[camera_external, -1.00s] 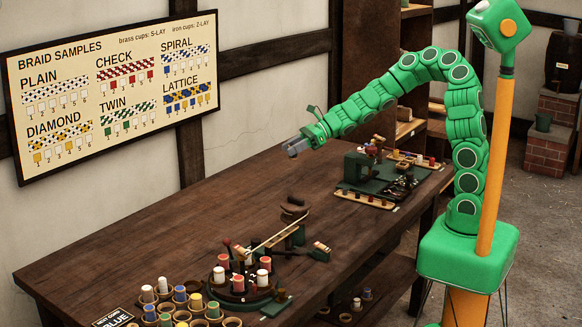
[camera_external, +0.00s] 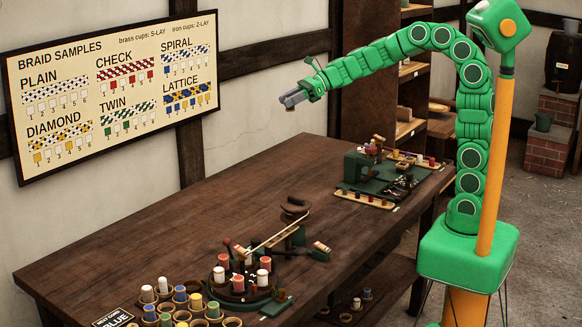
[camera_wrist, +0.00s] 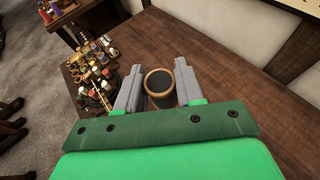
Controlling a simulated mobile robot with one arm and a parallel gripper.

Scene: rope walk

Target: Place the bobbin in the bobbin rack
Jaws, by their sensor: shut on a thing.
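My gripper (camera_external: 293,99) is high above the dark wooden table in the external view, pointing left. In the wrist view its two grey fingers (camera_wrist: 158,85) are shut on a round thing with a dark end and tan rim, seen end-on, apparently the bobbin (camera_wrist: 158,80). I cannot make out the bobbin in the external view. A cluster of round cups with white, blue, yellow and red bobbins, perhaps the bobbin rack (camera_external: 213,322), is at the table's near left corner, well below and left of my gripper.
A round green stand with red and white bobbins (camera_external: 238,284) sits right of the cups, with a pale rod rising from it. A green machine (camera_external: 372,172) stands at the table's far end. The middle of the table (camera_external: 190,225) is clear. A braid chart (camera_external: 115,95) hangs on the wall.

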